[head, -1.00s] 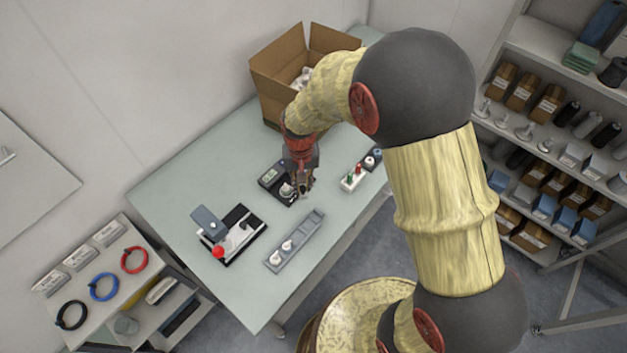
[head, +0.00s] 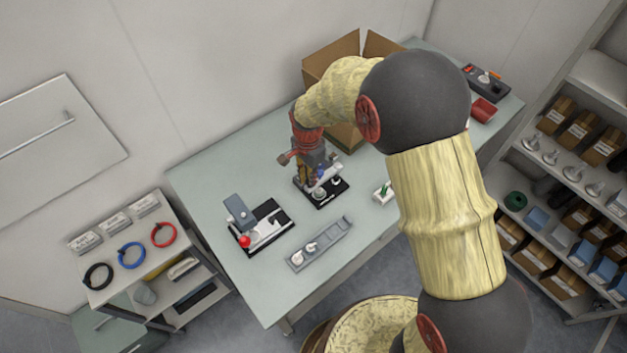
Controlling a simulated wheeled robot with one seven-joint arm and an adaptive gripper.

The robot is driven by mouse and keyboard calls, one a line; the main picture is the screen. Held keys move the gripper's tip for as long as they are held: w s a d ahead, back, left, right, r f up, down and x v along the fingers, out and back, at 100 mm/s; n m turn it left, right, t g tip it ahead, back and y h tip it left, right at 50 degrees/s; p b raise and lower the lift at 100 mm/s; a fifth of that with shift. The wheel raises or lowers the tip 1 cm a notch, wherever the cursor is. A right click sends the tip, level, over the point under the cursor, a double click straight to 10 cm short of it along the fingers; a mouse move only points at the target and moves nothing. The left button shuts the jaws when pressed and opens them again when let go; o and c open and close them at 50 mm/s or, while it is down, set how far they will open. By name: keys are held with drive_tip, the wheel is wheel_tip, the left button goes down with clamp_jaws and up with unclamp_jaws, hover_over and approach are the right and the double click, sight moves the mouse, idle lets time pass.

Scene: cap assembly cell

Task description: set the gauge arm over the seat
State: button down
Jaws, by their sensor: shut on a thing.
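The gauge (head: 338,190) is a small black base on the table, under my gripper. A light grey bar, which looks like the gauge arm (head: 328,176), shows at the fingertips, above the base. A pale round part at the seat (head: 320,194) shows just below it. My gripper (head: 316,179) is shut on what appears to be the gauge arm. The fingers hide much of the base and the far end of the arm. I cannot tell whether the arm is exactly over the seat.
A press-like fixture with a red knob (head: 244,241) stands to the left. A grey tray (head: 336,243) with white caps lies in front. A cardboard box (head: 331,57) is behind my arm. A small white block (head: 381,195) lies to the right.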

drive_tip(key=shift+w+a+m, duration=0.15)
drive_tip(key=shift+m, duration=0.15)
drive_tip(key=shift+w, duration=0.1)
drive_tip(key=c, duration=1.8)
unclamp_jaws()
drive_tip(key=shift+o, duration=0.3)
wheel_tip(320, 180, up, 12)
